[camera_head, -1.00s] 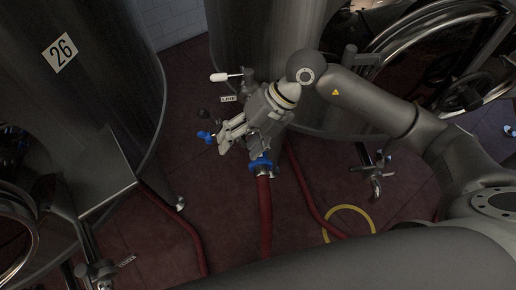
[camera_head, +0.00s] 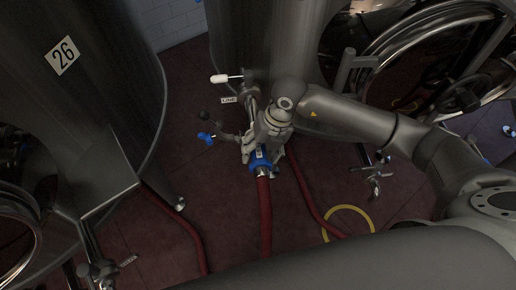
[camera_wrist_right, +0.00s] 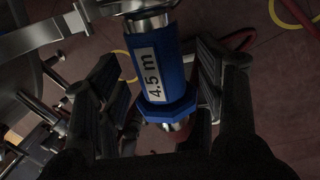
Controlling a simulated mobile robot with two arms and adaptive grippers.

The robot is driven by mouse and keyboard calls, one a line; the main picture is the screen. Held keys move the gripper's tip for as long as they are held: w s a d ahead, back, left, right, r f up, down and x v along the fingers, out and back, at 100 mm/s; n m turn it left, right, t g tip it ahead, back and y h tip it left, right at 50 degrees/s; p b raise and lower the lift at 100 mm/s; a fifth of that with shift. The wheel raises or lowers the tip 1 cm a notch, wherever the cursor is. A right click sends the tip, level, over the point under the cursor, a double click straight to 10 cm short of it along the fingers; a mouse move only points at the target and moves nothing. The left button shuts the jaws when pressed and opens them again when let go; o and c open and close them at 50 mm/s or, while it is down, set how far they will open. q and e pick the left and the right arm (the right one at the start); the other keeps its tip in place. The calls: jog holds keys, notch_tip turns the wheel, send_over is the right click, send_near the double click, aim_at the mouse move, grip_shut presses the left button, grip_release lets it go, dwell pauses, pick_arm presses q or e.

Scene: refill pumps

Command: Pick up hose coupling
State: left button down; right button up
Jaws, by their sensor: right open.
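The hose coupling (camera_head: 259,159) is blue with a metal end and sits at the top of a red hose (camera_head: 265,215), below the steel pipework of the middle tank. In the right wrist view the coupling (camera_wrist_right: 158,66) carries a white "4.5 m" label. My right gripper (camera_head: 262,150) is at the coupling. In the right wrist view its open fingers (camera_wrist_right: 155,95) stand on either side of the blue body. I cannot tell whether either finger touches it. My left gripper is not in view.
A tank marked 26 (camera_head: 62,55) stands at the left and another steel tank (camera_head: 255,40) behind my right gripper. A valve with a white handle (camera_head: 222,78) and a "LINE" tag is close by. A yellow hose ring (camera_head: 348,208) and red hoses lie on the floor.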

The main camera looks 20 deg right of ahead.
jog(key=shift+x, duration=0.95)
jog(key=shift+c, duration=0.2)
jog(key=shift+w, duration=0.1)
grip_shut()
jog(key=shift+r, duration=0.1)
